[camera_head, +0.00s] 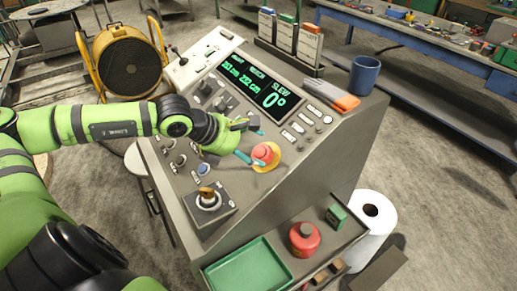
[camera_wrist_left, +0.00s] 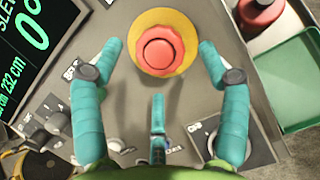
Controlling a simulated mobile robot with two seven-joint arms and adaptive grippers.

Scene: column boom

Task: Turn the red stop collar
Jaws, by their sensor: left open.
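The red stop collar (camera_head: 265,153) sits on a round yellow plate on the sloped console face. It also shows in the left wrist view (camera_wrist_left: 158,54), a red ring around a raised red cap. My left gripper (camera_head: 251,141), with teal fingers, is over the console beside the collar. In the left wrist view my left gripper (camera_wrist_left: 161,47) is open, with one finger on each side of the yellow plate and a third finger below it. The fingers look apart from the collar. My right gripper is not in view.
A green tray (camera_head: 247,268) and a red bottle (camera_head: 304,238) are on the lower ledge. A blue mug (camera_head: 364,75) stands at the top right.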

